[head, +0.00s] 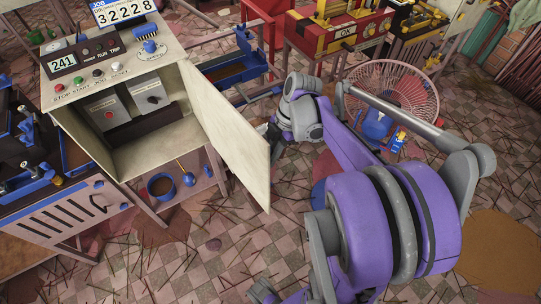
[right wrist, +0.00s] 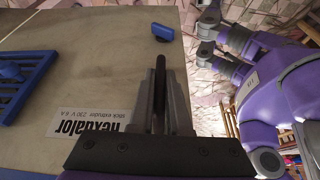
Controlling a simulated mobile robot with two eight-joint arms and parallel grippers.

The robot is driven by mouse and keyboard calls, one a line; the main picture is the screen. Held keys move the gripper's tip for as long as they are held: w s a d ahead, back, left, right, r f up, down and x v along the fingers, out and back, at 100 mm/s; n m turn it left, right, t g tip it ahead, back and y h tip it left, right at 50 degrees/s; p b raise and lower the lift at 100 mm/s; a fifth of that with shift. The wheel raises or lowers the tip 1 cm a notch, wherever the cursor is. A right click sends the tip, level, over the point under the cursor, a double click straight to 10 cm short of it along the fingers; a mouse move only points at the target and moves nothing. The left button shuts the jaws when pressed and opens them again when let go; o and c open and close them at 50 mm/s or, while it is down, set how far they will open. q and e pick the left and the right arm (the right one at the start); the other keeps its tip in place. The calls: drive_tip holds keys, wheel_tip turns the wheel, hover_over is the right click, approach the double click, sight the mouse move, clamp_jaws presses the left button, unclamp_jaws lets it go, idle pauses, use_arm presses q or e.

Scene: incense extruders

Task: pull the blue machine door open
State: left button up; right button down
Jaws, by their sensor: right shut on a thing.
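The machine (head: 120,60) is a cream cabinet with a control panel. Its cream door (head: 232,130) stands wide open, swung out to the right, so the inside shows. My right gripper (head: 270,132) is at the outer side of the door's free edge, partly hidden by the door in the head view. In the right wrist view, my right gripper (right wrist: 160,95) is shut on a dark upright bar, the door handle (right wrist: 160,72), beside the door's outer face (right wrist: 100,50).
Inside the cabinet are grey boxes (head: 150,97). Blue tooling (head: 40,170) stands left. A red machine (head: 335,35) and a pink wire fan (head: 390,90) stand behind my right arm.

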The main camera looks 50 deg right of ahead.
drive_tip(key=c, duration=0.9)
unclamp_jaws()
drive_tip(key=p+v, duration=0.1)
drive_tip(key=v, duration=0.9)
drive_tip(key=shift+s+d+r, duration=0.1)
drive_tip(key=shift+d+r, duration=0.1)
drive_tip(key=shift+r, duration=0.15)
